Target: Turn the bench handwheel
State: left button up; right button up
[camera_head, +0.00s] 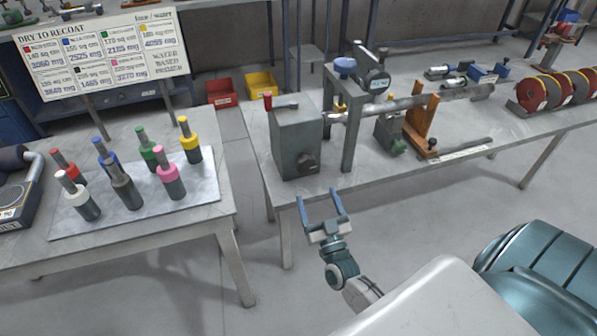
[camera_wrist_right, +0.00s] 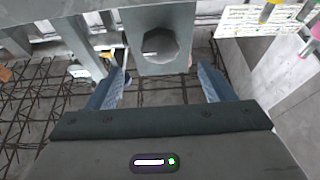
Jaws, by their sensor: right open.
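The bench handwheel looks like a dark faceted knob (camera_head: 306,163) on the front of a grey box-shaped housing (camera_head: 290,130) at the near left end of the long bench. In the right wrist view the knob (camera_wrist_right: 160,45) shows large, near the top centre, with a small light mark on its left side. My right gripper (camera_head: 317,194) is open and empty, just in front of and below the knob. In the wrist view its blue fingers (camera_wrist_right: 162,74) spread to either side, below the knob and apart from it. My left gripper is not in view.
A table with coloured bottles (camera_head: 124,186) stands at left.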

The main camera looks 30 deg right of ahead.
aim_at(308, 169)
jog(key=p+x, duration=0.1)
jog(key=x, duration=0.3)
jog(key=p+x, duration=0.1)
jog(key=x, duration=0.4)
jog(key=shift+r, duration=0.3)
jog(key=shift+x, duration=0.8)
jog(key=shift+f, duration=0.1)
jog(key=shift+c, duration=0.2)
jog(key=shift+p, duration=0.3)
jog(key=c, duration=0.9)
